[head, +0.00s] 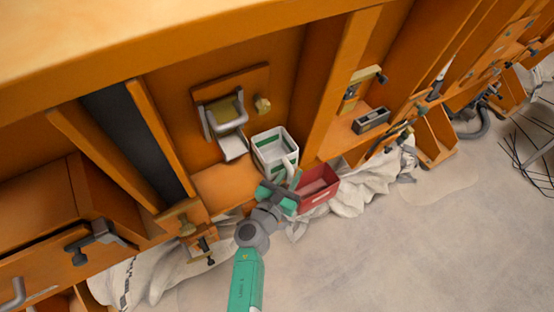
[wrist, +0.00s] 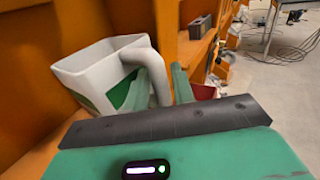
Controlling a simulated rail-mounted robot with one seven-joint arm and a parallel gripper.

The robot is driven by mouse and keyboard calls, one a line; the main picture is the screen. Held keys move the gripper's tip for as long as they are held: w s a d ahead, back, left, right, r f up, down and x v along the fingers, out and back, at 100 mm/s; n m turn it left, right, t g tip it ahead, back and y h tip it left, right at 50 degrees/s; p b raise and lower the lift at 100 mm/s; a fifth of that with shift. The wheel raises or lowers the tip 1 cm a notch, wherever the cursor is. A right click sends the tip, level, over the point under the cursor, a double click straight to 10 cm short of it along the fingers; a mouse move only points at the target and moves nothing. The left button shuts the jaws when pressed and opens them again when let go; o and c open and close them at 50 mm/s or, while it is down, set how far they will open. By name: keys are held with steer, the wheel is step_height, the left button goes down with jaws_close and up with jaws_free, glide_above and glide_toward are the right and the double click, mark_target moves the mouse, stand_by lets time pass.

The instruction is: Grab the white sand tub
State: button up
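The white sand tub (head: 274,150) with green bands stands upright on an orange ledge in the head view. In the wrist view the tub (wrist: 95,75) is at the left, with its thick grey-white handle (wrist: 157,72) facing me. My gripper (head: 285,188) is at the handle side of the tub, just in front of it. In the wrist view the green fingers of my gripper (wrist: 166,82) stand apart, with the lower handle seen between them. Whether they touch the handle cannot be told.
A red bin (head: 318,188) sits close to the right of my gripper. A metal spout-like fixture (head: 226,115) is mounted behind and left of the tub. A dark grey box (head: 371,121) lies on a shelf further right. Crumpled white cloth (head: 360,185) lies below.

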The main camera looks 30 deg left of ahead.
jaws_close()
steer(key=shift+d+r+p, duration=0.2)
steer(key=shift+r+p, duration=0.05)
steer(key=shift+p, duration=0.05)
steer(key=r+p, duration=0.2)
steer(key=r, duration=0.1)
steer(key=r+p, duration=0.2)
steer(key=r, duration=0.2)
steer(key=shift+s+d+r+p, duration=0.2)
steer(key=shift+p, duration=0.15)
steer(key=s+d, duration=0.5)
steer(key=d, duration=0.3)
steer(key=s+d+f, duration=0.1)
steer(key=s+d, duration=0.4)
steer(key=d, duration=0.3)
steer(key=shift+s, duration=0.35)
